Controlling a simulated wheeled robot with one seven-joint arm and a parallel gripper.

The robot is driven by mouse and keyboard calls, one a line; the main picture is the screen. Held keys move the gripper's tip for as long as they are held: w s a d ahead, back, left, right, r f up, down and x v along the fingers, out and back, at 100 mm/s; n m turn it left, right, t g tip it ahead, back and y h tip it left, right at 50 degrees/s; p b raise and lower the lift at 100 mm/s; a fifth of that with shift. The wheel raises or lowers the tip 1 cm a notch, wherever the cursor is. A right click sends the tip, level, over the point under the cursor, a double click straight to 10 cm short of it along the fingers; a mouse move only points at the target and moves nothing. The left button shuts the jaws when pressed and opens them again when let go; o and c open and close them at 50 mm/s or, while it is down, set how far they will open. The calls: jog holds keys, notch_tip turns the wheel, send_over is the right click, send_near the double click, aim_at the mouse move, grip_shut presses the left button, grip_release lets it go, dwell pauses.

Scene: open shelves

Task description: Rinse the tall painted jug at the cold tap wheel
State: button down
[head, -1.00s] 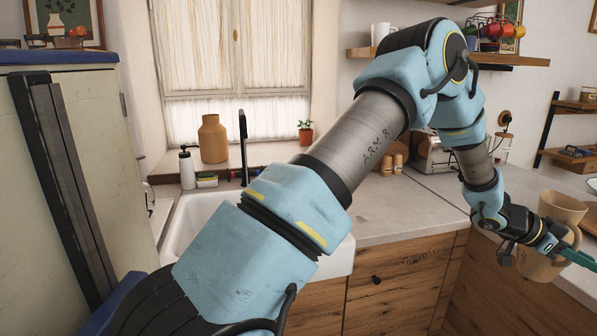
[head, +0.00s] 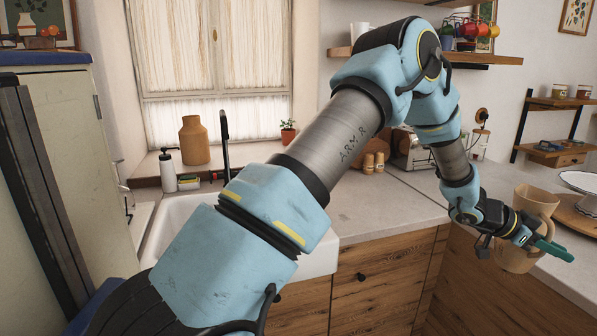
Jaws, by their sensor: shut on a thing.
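The tall jug (head: 536,200) is tan with a side handle and shows at the right in the head view, roughly upright beside the counter edge. My gripper (head: 548,246) has teal fingers and is shut on the jug, partly covering it; the exact grip point is hard to see. Any painted pattern on it is not clear. A dark tap (head: 224,145) rises behind the white sink (head: 180,217) at the left, far from the jug. My arm hides part of the sink. I cannot make out a cold tap wheel.
A tan vase (head: 195,142), a soap bottle (head: 168,172) and a small plant (head: 288,132) stand by the window. The grey counter (head: 385,200) is mostly clear in the middle. A wooden board (head: 575,212) with a white plate lies at the right.

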jog(key=shift+d+r, duration=0.1)
jog(key=shift+d, duration=0.1)
jog(key=shift+a, duration=0.1)
jog(key=shift+s+a, duration=0.15)
jog(key=shift+a, duration=0.35)
jog(key=shift+d, duration=0.15)
jog(key=shift+w+d, duration=0.2)
jog(key=shift+d, duration=0.25)
jog(key=shift+a, duration=0.2)
jog(key=shift+s+a, duration=0.2)
jog(key=shift+a, duration=0.2)
jog(key=shift+d, duration=0.15)
dwell(0.4)
